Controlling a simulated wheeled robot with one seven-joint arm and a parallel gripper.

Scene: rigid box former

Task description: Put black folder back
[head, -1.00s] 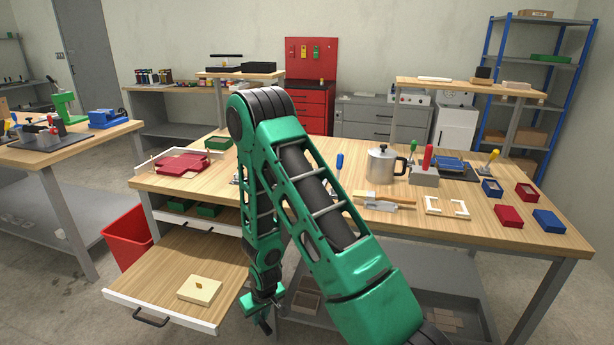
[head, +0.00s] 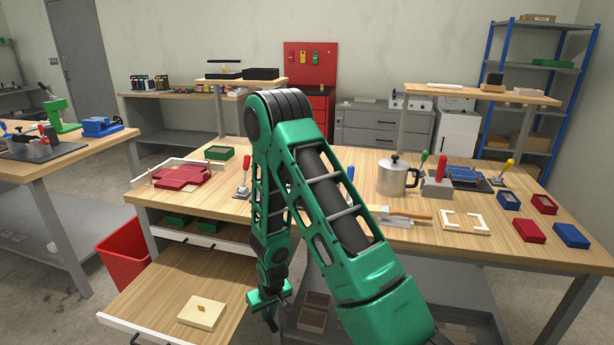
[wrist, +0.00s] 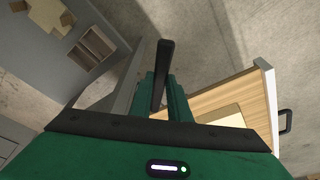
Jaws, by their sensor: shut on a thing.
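My gripper (head: 268,302) hangs low beside the right side of the open drawer (head: 165,282), in front of the table. It is shut on the black folder, a slim dark bar that juts out from between the fingers in the wrist view (wrist: 163,68). In the head view the folder is small and hard to make out below the fingers. A pale cream block (head: 202,312) with a small brown mark on top lies in the drawer. The wrist view shows the drawer's front and handle (wrist: 285,121) to the right of the gripper.
The wooden table (head: 500,237) carries a metal pot (head: 397,176), a red tray piece (head: 182,177), white corner pieces (head: 464,221) and red and blue boxes. A shallower drawer above holds green boxes (head: 178,220). A red bin (head: 124,252) stands left. Open shelf boxes (head: 313,312) sit below the table.

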